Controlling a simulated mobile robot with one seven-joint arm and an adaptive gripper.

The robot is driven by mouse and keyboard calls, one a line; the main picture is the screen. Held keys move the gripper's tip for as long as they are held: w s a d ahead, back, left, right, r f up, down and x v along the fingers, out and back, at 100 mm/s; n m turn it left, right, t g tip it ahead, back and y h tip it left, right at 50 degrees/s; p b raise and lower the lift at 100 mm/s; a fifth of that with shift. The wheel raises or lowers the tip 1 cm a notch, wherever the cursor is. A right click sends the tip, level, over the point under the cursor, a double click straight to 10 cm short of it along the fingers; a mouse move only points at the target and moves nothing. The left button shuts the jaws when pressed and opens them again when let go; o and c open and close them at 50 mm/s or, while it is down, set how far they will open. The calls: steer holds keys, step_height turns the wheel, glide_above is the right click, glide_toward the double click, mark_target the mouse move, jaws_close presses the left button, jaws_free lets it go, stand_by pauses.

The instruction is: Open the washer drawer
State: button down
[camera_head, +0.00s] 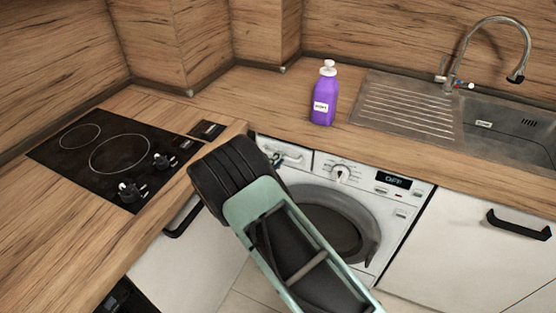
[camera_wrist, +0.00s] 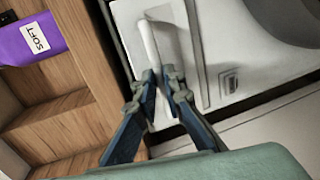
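The washer drawer (camera_head: 293,151) is at the top left of the white washing machine, left of its round dial. Its front looks flush with the panel. In the wrist view, the drawer front (camera_wrist: 178,50) carries a pale bar handle (camera_wrist: 148,42). My gripper's two blue-grey fingers (camera_wrist: 158,76) converge at one end of this handle, with the bar's end between their tips. The fingers are close together and look shut on the handle. In the head view, my gripper (camera_head: 277,160) is mostly hidden behind my arm, with a fingertip showing at the drawer.
The worktop edge (camera_head: 355,151) runs just above the washer. A purple bottle (camera_head: 322,105) stands on the worktop behind it. A black hob (camera_head: 105,155) is at left and a sink (camera_head: 505,125) at right. The floor before the washer is partly hidden by my arm.

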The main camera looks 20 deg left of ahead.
stand_by(0.4)
steer(key=f+b+v, duration=0.1)
steer(key=b+v, duration=0.1)
steer(key=v, duration=0.6)
steer(key=f+b+v, duration=0.2)
steer(key=v, duration=0.7)
steer(key=shift+s+a+f+b, duration=0.15)
steer(key=shift+s+f+b, duration=0.15)
steer(key=shift+s, duration=0.4)
steer(key=c, duration=2)
jaws_free()
steer(key=v, duration=1.2)
steer(key=shift+a, duration=0.1)
